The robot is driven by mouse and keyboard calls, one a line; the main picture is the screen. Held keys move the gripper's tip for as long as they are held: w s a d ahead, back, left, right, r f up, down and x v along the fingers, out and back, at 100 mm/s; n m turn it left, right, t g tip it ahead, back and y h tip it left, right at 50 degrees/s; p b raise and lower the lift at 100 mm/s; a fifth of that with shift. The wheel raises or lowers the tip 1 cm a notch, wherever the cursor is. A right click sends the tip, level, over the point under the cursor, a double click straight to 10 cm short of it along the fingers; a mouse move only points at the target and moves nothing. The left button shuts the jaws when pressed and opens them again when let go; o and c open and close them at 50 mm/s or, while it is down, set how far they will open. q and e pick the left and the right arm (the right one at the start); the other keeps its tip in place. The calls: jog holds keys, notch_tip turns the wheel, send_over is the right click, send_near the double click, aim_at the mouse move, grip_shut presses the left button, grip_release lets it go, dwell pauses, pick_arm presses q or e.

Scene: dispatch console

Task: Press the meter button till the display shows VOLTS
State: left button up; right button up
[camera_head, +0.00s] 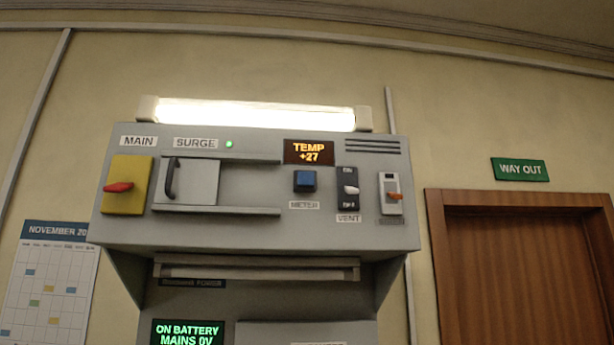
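The blue meter button (305,181) is on the upper front panel of the grey console (245,235), above a label reading METER. The small display (309,152) just above the button shows TEMP +27 in orange letters. Nothing touches the button. Neither of my grippers is in view.
Right of the button are the VENT switch (348,189) and an orange-lever switch (394,195). To its left are a sliding SURGE cover (188,182) with a black handle and a red MAIN lever (118,187) on a yellow plate. A ledge with a bar (256,270) runs below.

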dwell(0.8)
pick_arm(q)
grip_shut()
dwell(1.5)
